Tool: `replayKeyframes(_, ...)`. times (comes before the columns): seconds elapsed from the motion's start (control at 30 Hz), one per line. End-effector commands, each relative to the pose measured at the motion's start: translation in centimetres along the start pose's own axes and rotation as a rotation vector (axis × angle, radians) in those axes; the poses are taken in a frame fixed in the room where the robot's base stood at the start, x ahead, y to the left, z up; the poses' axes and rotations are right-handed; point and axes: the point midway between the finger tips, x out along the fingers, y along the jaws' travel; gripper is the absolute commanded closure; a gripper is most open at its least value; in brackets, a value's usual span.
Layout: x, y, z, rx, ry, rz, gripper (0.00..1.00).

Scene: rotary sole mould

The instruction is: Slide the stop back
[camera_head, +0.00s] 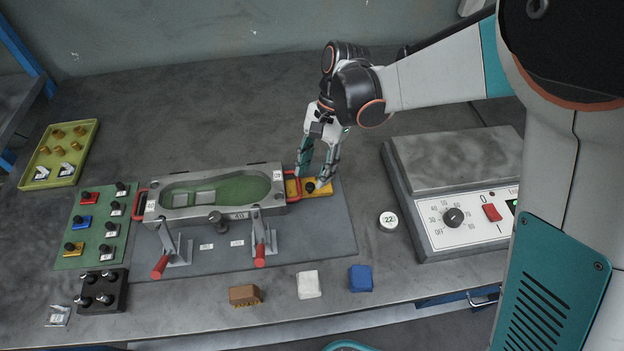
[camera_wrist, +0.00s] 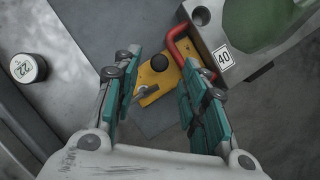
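The stop appears to be the yellow block with a black knob (camera_head: 322,187) at the right end of the sole mould (camera_head: 222,210), by the mould's red handle. My gripper (camera_head: 314,176) is above and around the knob area, pointing down. In the wrist view the yellow stop (camera_wrist: 152,82) shows between my two teal fingers (camera_wrist: 163,100), which are open with nothing between their pads. The black knob and a small grey lever or pin show on it. I cannot tell whether a finger touches the stop. The mould has a green sole-shaped cavity and a "40" label.
Two red-handled toggle clamps (camera_head: 262,240) stand at the mould's front. A hot plate unit with a dial (camera_head: 452,218) is at the right, with a round "22" disc (camera_head: 388,220) beside it. Brown, white and blue blocks (camera_head: 361,279) lie along the front edge. The table behind is clear.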

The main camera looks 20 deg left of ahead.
Motion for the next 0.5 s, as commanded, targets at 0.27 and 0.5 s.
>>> replayKeyframes(0.27,2.6,0.0,0.0,-0.001,0.0,0.0,0.61)
replayKeyframes(0.5,2.7,0.0,0.0,-0.001,0.0,0.0,0.61)
